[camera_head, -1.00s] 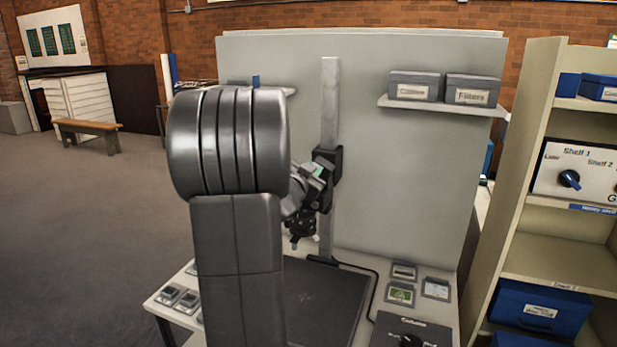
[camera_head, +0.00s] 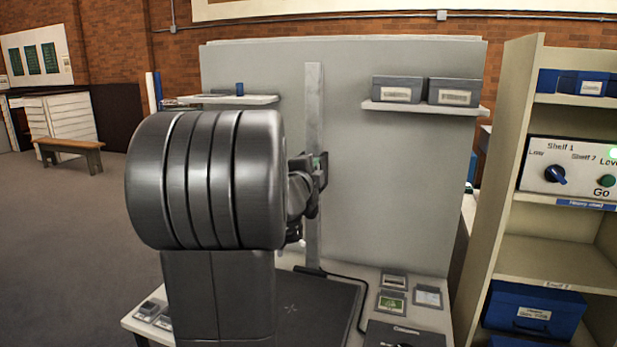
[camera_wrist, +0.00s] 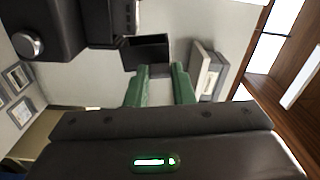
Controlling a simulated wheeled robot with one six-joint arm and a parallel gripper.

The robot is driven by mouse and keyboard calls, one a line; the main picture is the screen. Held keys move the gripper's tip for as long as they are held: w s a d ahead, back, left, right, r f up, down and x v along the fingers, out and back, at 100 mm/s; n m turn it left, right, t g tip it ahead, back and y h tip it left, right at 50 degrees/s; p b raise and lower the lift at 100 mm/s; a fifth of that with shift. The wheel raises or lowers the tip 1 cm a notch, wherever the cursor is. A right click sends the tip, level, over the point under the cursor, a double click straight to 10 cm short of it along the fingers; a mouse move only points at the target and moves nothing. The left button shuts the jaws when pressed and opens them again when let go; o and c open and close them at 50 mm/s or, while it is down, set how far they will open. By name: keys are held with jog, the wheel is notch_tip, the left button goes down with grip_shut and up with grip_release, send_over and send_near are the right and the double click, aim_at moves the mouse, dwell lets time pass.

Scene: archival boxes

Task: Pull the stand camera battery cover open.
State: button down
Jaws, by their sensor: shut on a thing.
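The stand camera (camera_wrist: 92,22) is a dark block with a round silver knob, at the upper left of the wrist view. In the head view it sits on the grey upright post (camera_head: 313,110), mostly hidden behind my arm. A dark square flap, apparently the battery cover (camera_wrist: 147,52), stands out beside the camera body in the wrist view. My gripper (camera_wrist: 160,72) has green fingers, shut on a small dark tab at the flap's near edge. How far the cover is swung is hard to tell.
The post rises from a table with a dark mat (camera_head: 318,305) and a cable. Small cards (camera_head: 392,302) lie right of the mat. Grey boxes (camera_head: 397,90) stand on a wall shelf behind. A beige shelf unit (camera_head: 510,180) stands at the right.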

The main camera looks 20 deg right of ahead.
jog(key=shift+s+d+f+m+b, duration=0.25)
jog(key=shift+m+b, duration=0.2)
jog(key=shift+m, duration=0.3)
jog(key=shift+s+d+f+m+b, duration=0.2)
jog(key=shift+m+b, duration=0.25)
jog(key=shift+m, duration=0.35)
jog(key=shift+s+d+f+m+b, duration=0.15)
jog(key=shift+d+m+b, duration=0.25)
jog(key=shift+m, duration=0.35)
jog(key=c, duration=1.2)
grip_release()
jog(key=shift+c, duration=0.2)
jog(key=shift+a, duration=0.15)
jog(key=v, duration=1.3)
jog(key=shift+s+a, duration=0.2)
jog(key=shift+s, duration=0.1)
